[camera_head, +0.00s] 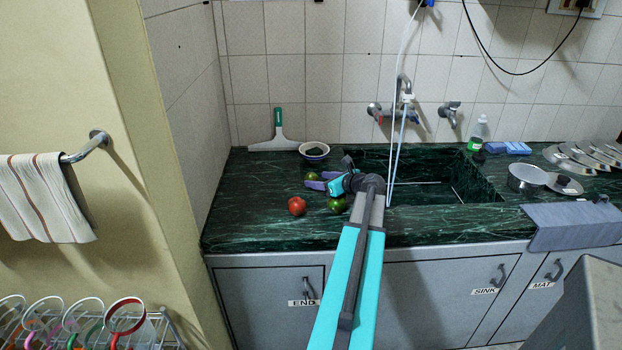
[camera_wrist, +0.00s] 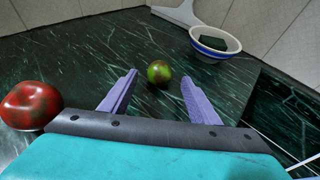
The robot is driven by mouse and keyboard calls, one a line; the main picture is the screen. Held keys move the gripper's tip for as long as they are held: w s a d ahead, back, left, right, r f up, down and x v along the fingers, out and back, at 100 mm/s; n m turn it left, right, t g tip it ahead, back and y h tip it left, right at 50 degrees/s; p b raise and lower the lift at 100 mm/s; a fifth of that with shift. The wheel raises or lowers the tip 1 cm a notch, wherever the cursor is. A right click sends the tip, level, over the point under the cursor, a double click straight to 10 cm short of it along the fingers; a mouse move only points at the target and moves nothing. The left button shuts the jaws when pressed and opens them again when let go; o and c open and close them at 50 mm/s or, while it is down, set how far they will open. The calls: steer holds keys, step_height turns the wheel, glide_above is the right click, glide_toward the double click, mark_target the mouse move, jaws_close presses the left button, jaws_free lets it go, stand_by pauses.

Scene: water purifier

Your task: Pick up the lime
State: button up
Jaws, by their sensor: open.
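Two small round green fruits lie on the dark green marble counter. The far one (camera_head: 311,176) is just ahead of my gripper. In the wrist view this green fruit (camera_wrist: 159,72) has a reddish-brown tinge and lies centred between the purple fingertips, slightly beyond them. The nearer green fruit (camera_head: 337,204) sits below my gripper in the head view and is not visible in the wrist view. I cannot tell for sure which of the two is the lime. My gripper (camera_head: 315,181) is open and empty, low over the counter; it also shows in the wrist view (camera_wrist: 158,80).
A red tomato (camera_head: 297,206) lies left of the nearer green fruit. A blue-and-white bowl (camera_head: 314,151) holding a dark green item stands behind. A squeegee (camera_head: 276,138) leans near the back wall. The sink (camera_head: 420,188) opens to the right.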

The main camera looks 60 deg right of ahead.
mark_target(315, 177)
steer(key=shift+x, duration=1.45)
steer(key=shift+r, duration=0.1)
steer(key=c, duration=1.1)
steer(key=shift+c, duration=0.2)
steer(key=shift+r, duration=0.15)
steer(key=shift+r, duration=4.85)
